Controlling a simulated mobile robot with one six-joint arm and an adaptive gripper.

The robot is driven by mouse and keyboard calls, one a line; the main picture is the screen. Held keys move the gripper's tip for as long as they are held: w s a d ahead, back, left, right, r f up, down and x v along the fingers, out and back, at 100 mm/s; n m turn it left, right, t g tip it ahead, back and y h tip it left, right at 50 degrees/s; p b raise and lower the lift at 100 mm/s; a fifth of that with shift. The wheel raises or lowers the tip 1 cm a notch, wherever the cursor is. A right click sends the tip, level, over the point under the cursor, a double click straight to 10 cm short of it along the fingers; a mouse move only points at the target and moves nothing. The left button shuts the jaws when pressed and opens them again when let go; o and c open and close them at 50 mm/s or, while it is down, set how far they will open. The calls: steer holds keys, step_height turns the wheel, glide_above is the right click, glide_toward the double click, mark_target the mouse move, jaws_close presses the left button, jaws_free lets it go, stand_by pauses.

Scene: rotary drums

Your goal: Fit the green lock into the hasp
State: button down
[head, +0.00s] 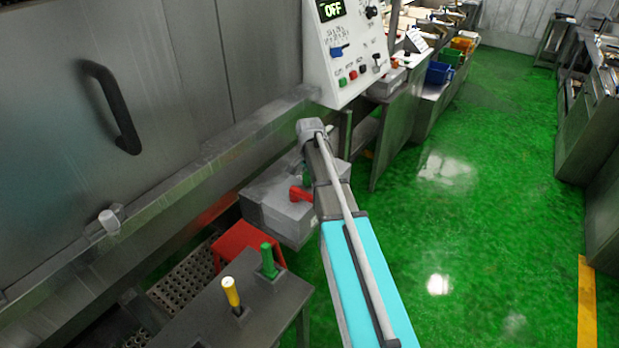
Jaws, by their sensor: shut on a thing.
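My arm reaches from the bottom of the head view to the grey box under the control panel. My gripper (309,162) is mostly hidden behind my own arm links, just above the box. A small piece of a green thing, apparently the green lock (307,175), shows at the gripper, and the jaws are shut on it. Just below it a red handle-like part (300,194) sits on the grey box (283,208). I cannot make out the hasp, or whether the lock touches it. Another green-handled item (268,261) stands upright on the metal stand.
A yellow-handled item (231,292) stands on the metal stand (200,318) at lower left. A red bin or stool (236,243) is behind it. The control panel (345,55) reads OFF. A large steel machine wall (60,130) fills the left. Green floor (450,230) is clear at right.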

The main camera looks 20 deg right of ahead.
steer(key=shift+f+b, duration=0.35)
steer(key=shift+f, duration=0.1)
steer(key=shift+c, duration=1.3)
jaws_free()
steer(key=shift+r, duration=0.2)
step_height(320, 180, up, 11)
steer(key=p, duration=1.1)
steer(key=shift+f, duration=0.1)
steer(key=s+a+n, duration=1.1)
steer(key=s+a, duration=0.4)
steer(key=s, duration=0.4)
step_height(320, 180, down, 14)
steer(key=s+b, duration=0.2)
steer(key=b, duration=1.2)
steer(key=shift+s+d+f, duration=0.15)
steer(key=shift+s, duration=0.25)
